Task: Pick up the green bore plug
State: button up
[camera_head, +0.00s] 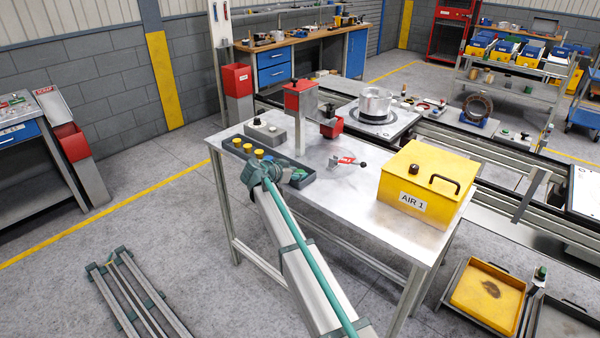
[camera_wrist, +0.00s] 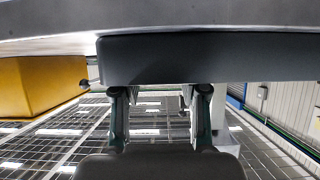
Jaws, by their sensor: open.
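Green pieces (camera_head: 299,174) lie at the right end of a dark tray (camera_head: 313,178) on the metal bench. One of them may be the green bore plug; they are too small to tell apart. My gripper (camera_head: 262,169) is at the tray's near side, left of the green pieces, and its fingers are hard to make out in the head view. In the wrist view my gripper (camera_wrist: 160,92) has two dark fingers, wide apart with nothing between them. A dark band (camera_wrist: 172,58), probably the tray's side, lies just past the fingertips. No green plug shows there.
Several yellow-topped plugs (camera_head: 247,147) stand in the tray's left part. A grey box with knobs (camera_head: 265,130) and a red-topped post (camera_head: 300,110) stand behind it. A red-handled clamp (camera_head: 347,161) and a yellow AIR 1 box (camera_head: 425,180) are to the right.

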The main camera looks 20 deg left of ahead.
jog(key=shift+w+d+f, duration=0.15)
jog(key=shift+w+f, duration=0.15)
jog(key=shift+w, duration=0.15)
jog(key=shift+c, duration=0.3)
jog(key=c, duration=0.5)
jog(key=shift+r, duration=0.15)
